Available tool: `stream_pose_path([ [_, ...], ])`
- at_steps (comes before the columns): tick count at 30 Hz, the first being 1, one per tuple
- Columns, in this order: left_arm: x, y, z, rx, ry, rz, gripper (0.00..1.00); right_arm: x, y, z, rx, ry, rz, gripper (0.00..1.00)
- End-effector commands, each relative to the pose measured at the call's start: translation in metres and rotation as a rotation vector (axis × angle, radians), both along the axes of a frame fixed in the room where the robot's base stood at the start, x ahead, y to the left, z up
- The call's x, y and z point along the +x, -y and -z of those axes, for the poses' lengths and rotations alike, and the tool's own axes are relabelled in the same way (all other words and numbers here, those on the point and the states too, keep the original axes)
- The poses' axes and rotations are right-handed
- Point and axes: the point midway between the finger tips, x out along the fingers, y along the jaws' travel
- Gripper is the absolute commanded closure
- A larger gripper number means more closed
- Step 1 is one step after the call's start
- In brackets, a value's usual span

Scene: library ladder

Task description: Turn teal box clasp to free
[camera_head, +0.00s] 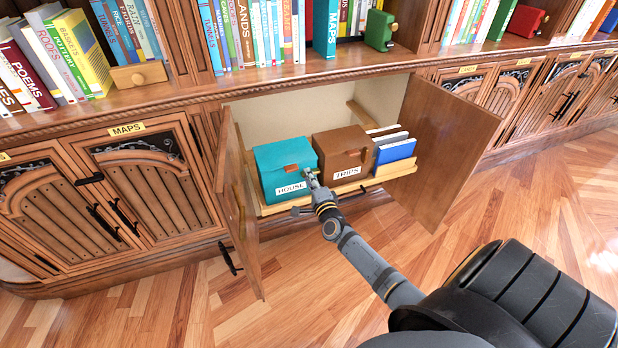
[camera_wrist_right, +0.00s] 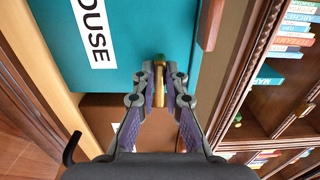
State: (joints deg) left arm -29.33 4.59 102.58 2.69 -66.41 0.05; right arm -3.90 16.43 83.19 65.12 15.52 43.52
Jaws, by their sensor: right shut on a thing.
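The teal box (camera_head: 285,155), labelled HOUSE, stands in the open lower cabinet with a reddish-brown tab (camera_head: 291,167) at its upper front. In the right wrist view the teal box (camera_wrist_right: 125,50) fills the upper middle. A small gold and olive clasp (camera_wrist_right: 159,78) shows by its edge. My right gripper (camera_head: 311,179) reaches to the box's front right edge. In the wrist view my right gripper (camera_wrist_right: 165,72) is shut on the clasp, which its fingers partly hide. I cannot tell the clasp's angle clearly. My left gripper is not in view.
A brown box (camera_head: 343,152) labelled TRIPS stands close on the right, with a blue book (camera_head: 396,151) beyond it. They share a wooden pull-out tray (camera_head: 400,172). Open cabinet doors stand left (camera_head: 238,205) and right (camera_head: 446,150). The wood floor in front is clear.

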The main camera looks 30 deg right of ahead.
Motion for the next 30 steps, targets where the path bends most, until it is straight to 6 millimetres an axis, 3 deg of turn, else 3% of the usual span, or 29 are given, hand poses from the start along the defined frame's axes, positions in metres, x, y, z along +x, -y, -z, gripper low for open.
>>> stream_pose_path([
  [4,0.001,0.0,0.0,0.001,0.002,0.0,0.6,-0.001,0.0,0.001,0.002,-0.003,0.0,1.0],
  [5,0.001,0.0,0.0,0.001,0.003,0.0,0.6,-0.001,0.0,0.001,0.002,-0.003,0.0,0.86],
  [9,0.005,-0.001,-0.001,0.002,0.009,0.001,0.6,0.0,0.0,0.001,0.001,-0.002,0.0,0.67],
  [20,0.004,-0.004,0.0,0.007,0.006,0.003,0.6,-0.005,-0.001,0.001,0.0,-0.001,0.0,0.66],
  [23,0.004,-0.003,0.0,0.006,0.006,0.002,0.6,-0.02,-0.005,0.002,0.001,-0.003,-0.001,0.66],
  [30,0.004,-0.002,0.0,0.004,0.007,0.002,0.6,-0.077,-0.019,0.002,-0.001,-0.004,-0.001,0.66],
])
